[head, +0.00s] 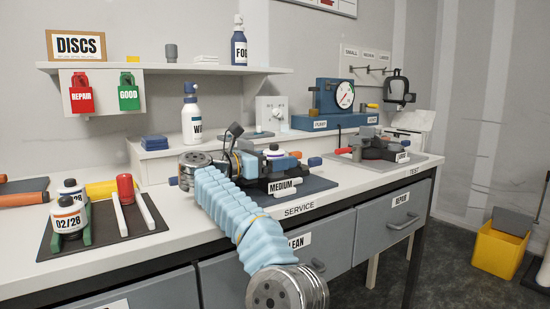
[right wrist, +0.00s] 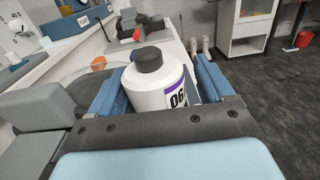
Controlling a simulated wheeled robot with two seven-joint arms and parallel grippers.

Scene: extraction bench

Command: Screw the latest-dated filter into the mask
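My right gripper (head: 268,160) is over the service mat and points to the right. In the right wrist view its two blue fingers (right wrist: 160,88) stand on either side of a white filter (right wrist: 158,82) and appear shut on it. This filter has a dark cap and a purple-striped label; "06" shows and the rest is hidden. It also shows in the head view (head: 274,152). A filter marked 02/28 (head: 68,222) stands upright on the left mat, with a similar one (head: 71,190) behind it. A dark mask (head: 233,132) seems to be behind my gripper, mostly hidden. My left gripper is out of view.
The MEDIUM tag (head: 285,187) is at the service mat (head: 318,185). A white spray bottle (head: 191,118) stands behind my arm. A dark stand (head: 378,150) is on the test mat at right. Another mask (head: 399,89) hangs on the wall. The bench front near SERVICE is clear.

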